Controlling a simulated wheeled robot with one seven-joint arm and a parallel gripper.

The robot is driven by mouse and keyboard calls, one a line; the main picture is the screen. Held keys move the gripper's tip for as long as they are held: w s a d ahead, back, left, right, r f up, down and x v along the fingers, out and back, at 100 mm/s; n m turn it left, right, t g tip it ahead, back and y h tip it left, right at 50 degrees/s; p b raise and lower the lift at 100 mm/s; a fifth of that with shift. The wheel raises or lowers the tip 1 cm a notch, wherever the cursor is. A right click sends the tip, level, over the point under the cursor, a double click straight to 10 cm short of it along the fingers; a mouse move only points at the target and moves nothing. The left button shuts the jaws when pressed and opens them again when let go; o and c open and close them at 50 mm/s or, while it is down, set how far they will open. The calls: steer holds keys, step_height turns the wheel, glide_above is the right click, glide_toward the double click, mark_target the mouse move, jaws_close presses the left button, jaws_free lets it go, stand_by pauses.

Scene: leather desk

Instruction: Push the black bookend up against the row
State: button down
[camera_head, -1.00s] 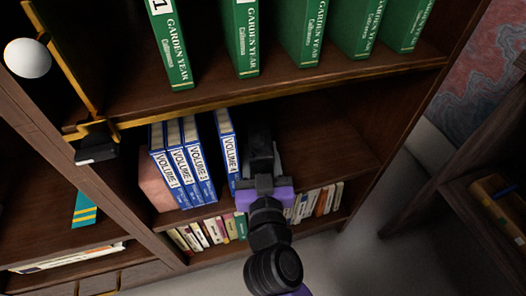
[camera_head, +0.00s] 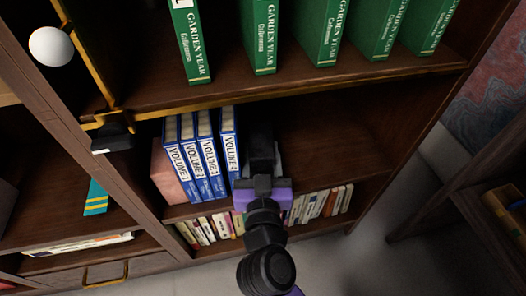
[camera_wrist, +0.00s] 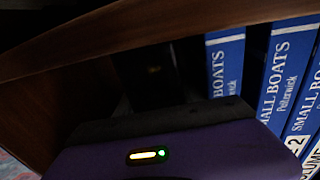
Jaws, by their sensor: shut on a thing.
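A row of blue books (camera_head: 190,165) stands on the lower shelf, with spines marked VOLUME. The black bookend (camera_head: 261,145) is a dark upright shape just right of that book. In the wrist view the black bookend (camera_wrist: 150,75) is dim, and its contact with the book cannot be made out. My gripper (camera_head: 263,178) reaches into the shelf from the front and is shut on the bookend. Its fingertips are hidden in shadow. Blue spines (camera_wrist: 283,75) show to the right in the wrist view.
A pinkish block (camera_head: 167,172) stands at the row's left end. Green binders (camera_head: 265,40) fill the shelf above. Small books (camera_head: 320,203) line the shelf below. The lower shelf right of my gripper is clear (camera_head: 335,150).

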steer(key=shift+s+a+f, duration=0.1)
steer(key=shift+a, duration=0.05)
steer(key=c, duration=0.6)
jaws_free()
steer(key=shift+c, duration=0.2)
steer(key=s+d, duration=0.1)
steer(key=s, duration=1)
steer(key=shift+s+d, duration=0.25)
steer(key=shift+s, duration=0.15)
